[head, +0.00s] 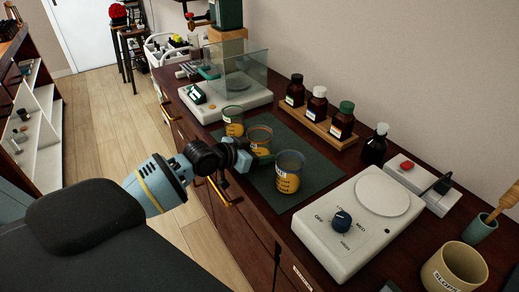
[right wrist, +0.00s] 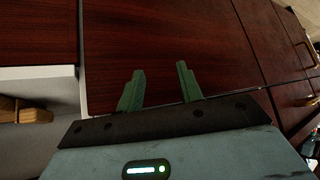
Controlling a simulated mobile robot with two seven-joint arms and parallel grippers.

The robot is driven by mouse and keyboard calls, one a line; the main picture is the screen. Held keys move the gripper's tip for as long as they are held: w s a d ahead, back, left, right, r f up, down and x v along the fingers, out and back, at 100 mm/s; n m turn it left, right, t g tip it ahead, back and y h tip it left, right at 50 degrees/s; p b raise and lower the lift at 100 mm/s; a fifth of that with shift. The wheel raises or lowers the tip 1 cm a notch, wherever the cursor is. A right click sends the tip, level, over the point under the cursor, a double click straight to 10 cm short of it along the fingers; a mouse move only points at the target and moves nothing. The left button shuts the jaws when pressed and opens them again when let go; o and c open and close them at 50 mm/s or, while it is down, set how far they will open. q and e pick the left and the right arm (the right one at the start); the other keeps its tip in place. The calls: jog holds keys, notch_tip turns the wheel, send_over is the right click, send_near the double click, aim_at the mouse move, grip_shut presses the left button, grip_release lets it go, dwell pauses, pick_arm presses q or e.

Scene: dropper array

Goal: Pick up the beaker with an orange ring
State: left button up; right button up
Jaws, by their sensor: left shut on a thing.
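Three beakers with yellow-orange contents stand in a row on a dark green mat (head: 317,160). The beaker with an orange ring (head: 260,136) is the middle one. Behind it is a beaker with a greenish ring (head: 233,121), and in front a beaker with a dark grey ring (head: 289,173). My left gripper (head: 254,158) is at the near side of the orange-ringed beaker, shut on it; its fingers partly hide the lower part. I cannot tell whether the beaker is lifted. My right gripper (right wrist: 160,90) is open and empty, with its two green fingers apart in front of dark wood.
A hotplate (head: 345,230) stands to the right and a balance with glass walls (head: 235,95) behind. A wooden rack (head: 320,122) of brown bottles runs along the wall side. A loose dark bottle (head: 374,148) and a beige pot (head: 455,268) stand further right.

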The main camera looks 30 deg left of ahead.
aim_at(260, 141)
pick_arm(q)
jog(key=shift+r, duration=0.15)
jog(key=shift+r, duration=1.75)
jog(key=s, duration=0.3)
jog(key=s+a, duration=0.1)
jog(key=s, duration=0.4)
jog(key=shift+s+a+r, duration=0.15)
jog(key=shift+s+r, duration=0.1)
jog(key=shift+s, duration=0.15)
jog(key=s+a, duration=0.1)
jog(key=s, duration=0.5)
jog(key=shift+s+r+p, duration=0.35)
jog(key=shift+s+p, duration=0.05)
jog(key=shift+p, duration=0.05)
pick_arm(e)
jog(key=shift+w+r, duration=0.4)
jog(key=shift+r, duration=0.2)
pick_arm(q)
jog(key=shift+s, duration=0.1)
pick_arm(e)
jog(key=shift+d, duration=0.1)
